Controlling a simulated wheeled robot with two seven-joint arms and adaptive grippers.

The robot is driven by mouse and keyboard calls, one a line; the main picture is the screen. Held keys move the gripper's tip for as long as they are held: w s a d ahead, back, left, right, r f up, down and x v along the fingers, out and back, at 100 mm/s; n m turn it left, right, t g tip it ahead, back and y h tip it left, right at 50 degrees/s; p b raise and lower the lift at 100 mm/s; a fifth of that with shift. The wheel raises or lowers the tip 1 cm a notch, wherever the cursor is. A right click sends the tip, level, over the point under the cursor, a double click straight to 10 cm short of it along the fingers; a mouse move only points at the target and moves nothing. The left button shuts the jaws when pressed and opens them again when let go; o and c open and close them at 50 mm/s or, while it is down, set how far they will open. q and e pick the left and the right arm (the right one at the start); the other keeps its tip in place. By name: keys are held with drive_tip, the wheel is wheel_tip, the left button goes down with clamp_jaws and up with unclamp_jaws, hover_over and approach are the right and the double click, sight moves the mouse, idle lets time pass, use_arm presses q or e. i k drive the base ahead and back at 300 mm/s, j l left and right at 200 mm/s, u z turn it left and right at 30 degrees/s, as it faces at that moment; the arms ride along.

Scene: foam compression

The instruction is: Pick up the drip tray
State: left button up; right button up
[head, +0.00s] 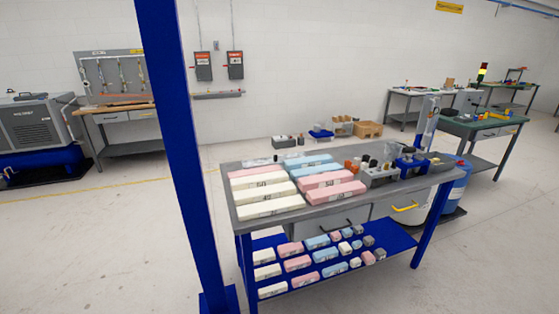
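I cannot tell for certain which thing is the drip tray. A dark, flat, tray-like piece (455,215) lies on the floor beneath a blue drum (459,185) and a whitish drum, behind the right end of the near workbench. Another dark flat piece (75,173) lies under the grey compressor at the far left. Neither of my grippers is in view.
The near workbench (240,213) carries foam blocks, small fixtures and bottles. Its blue lower shelf (395,238) holds smaller blocks. A tall blue post (180,150) stands left of it. More benches stand behind. The floor at left is open.

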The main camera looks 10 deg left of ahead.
sight(260, 162)
drive_tip(key=i+j+z, duration=0.1)
drive_tip(key=j+z, duration=0.15)
drive_tip(key=j, duration=0.5)
drive_tip(key=i+j+z, duration=0.2)
drive_tip(key=j, duration=0.5)
drive_tip(key=k, duration=0.1)
